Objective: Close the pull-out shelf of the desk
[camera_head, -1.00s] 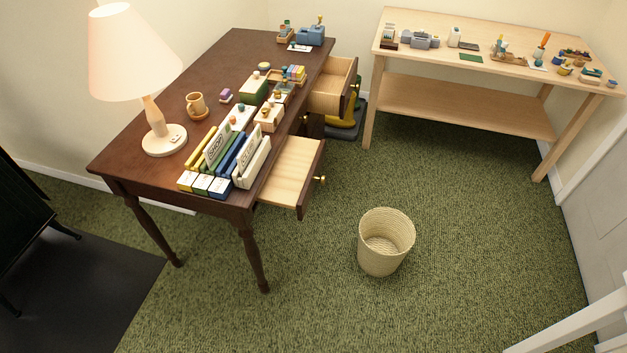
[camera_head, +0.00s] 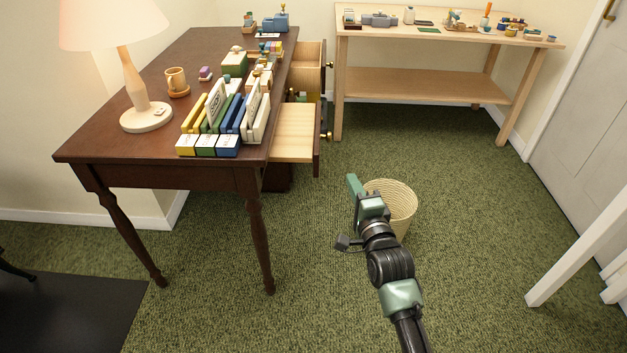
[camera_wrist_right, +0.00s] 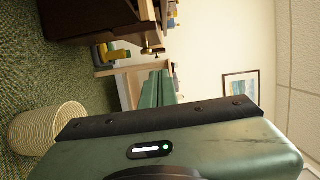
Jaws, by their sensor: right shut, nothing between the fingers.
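The desk (camera_head: 110,148) is dark brown wood and stands at the left in the head view. Its pull-out shelf (camera_head: 294,134), a pale board with a dark front and a brass knob, sticks out from the desk's right side. My right gripper (camera_head: 352,184) is shut and empty, in front of and right of the shelf, apart from it. In the right wrist view its green fingers (camera_wrist_right: 158,90) lie together, with part of the dark desk (camera_wrist_right: 85,15) at the top. My left gripper is not in view.
A woven basket (camera_head: 398,202) stands on the carpet just behind my right gripper. Open drawers (camera_head: 308,75) stick out beyond the shelf. A lamp (camera_head: 138,85), a mug and several small boxes stand on the desk. A light wood table (camera_head: 440,85) is at the back.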

